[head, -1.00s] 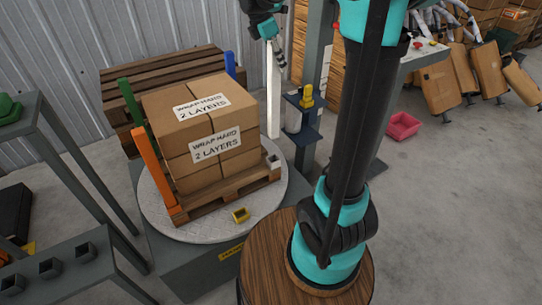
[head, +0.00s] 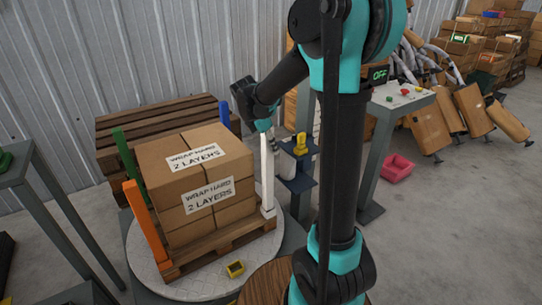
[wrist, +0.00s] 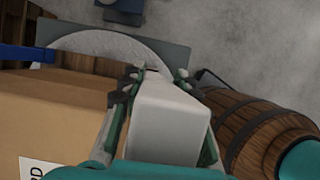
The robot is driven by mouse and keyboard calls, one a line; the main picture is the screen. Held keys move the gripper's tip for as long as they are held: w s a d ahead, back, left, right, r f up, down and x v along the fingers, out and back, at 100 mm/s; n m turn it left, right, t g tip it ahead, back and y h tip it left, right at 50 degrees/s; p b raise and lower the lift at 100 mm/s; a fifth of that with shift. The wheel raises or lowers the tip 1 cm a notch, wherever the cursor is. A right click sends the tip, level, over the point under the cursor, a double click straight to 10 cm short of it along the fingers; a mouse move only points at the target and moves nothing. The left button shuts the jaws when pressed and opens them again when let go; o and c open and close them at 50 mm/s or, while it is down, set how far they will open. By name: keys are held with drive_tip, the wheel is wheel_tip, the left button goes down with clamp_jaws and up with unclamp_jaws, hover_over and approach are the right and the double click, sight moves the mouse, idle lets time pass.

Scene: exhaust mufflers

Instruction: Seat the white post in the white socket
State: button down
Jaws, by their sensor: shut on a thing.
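The white post (head: 267,172) stands upright at the near right corner of the pallet (head: 225,240). My gripper (head: 266,127) is shut on it near its top. The wrist view shows the post (wrist: 170,118) between the two fingers of my gripper (wrist: 157,82). The white socket (head: 269,212) is at that pallet corner, around or right under the post's lower end. It is mostly covered, and I cannot tell how deep the post sits in it.
Stacked cartons (head: 195,180) stand just left of the post. Orange (head: 145,225), green (head: 126,155) and blue (head: 227,88) posts stand around them. A blue stand (head: 297,165) is close on the right.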

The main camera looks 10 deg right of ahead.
sight(263, 138)
drive_tip(key=shift+f, duration=2.2)
drive_tip(key=c, duration=1.1)
unclamp_jaws()
drive_tip(key=v, duration=1.2)
drive_tip(key=shift+s, duration=0.1)
